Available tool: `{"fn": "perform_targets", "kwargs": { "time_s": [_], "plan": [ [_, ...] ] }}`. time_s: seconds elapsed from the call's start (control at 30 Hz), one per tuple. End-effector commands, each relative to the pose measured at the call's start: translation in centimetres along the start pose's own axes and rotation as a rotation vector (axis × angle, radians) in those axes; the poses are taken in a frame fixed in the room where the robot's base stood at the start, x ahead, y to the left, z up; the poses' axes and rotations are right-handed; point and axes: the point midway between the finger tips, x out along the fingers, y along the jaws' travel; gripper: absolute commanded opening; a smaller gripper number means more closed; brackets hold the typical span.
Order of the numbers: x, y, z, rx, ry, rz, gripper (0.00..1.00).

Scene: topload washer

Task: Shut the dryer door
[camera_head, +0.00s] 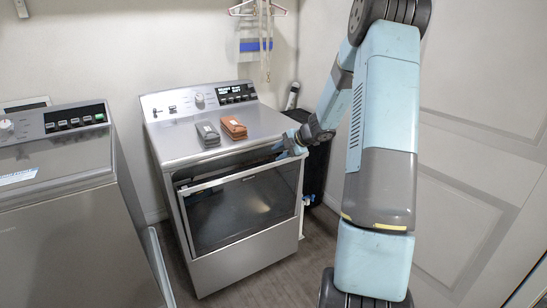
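The dryer (220,128) is silver and stands in the middle against the back wall. Its front door (240,208) has a dark window in a light frame. The door's top edge leans a little out from the body, with a dark gap above it, so the door looks slightly ajar. My gripper (287,147) is at the upper right corner of the dryer front, close to the door's top edge. I cannot tell whether it touches the door. Its fingers are small and partly hidden, so their opening is unclear.
A grey case (207,133) and a brown case (233,127) lie on the dryer top. A silver washer (65,210) stands at the left. A dark bin (316,165) is right of the dryer. A panelled white door (470,130) is at the right. Floor in front is clear.

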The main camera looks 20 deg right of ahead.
Motion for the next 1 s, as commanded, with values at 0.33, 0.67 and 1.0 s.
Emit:
{"fn": "perform_targets", "kwargs": {
  "time_s": [0.33, 0.67, 1.0],
  "plan": [
    [-6.7, 0.0, 0.0, -0.001, -0.002, -0.001, 0.34],
    [-9.2, -0.1, 0.0, -0.001, 0.000, -0.001, 0.34],
    [-9.3, 0.0, -0.1, -0.008, 0.001, -0.002, 0.26]
  ]
}}
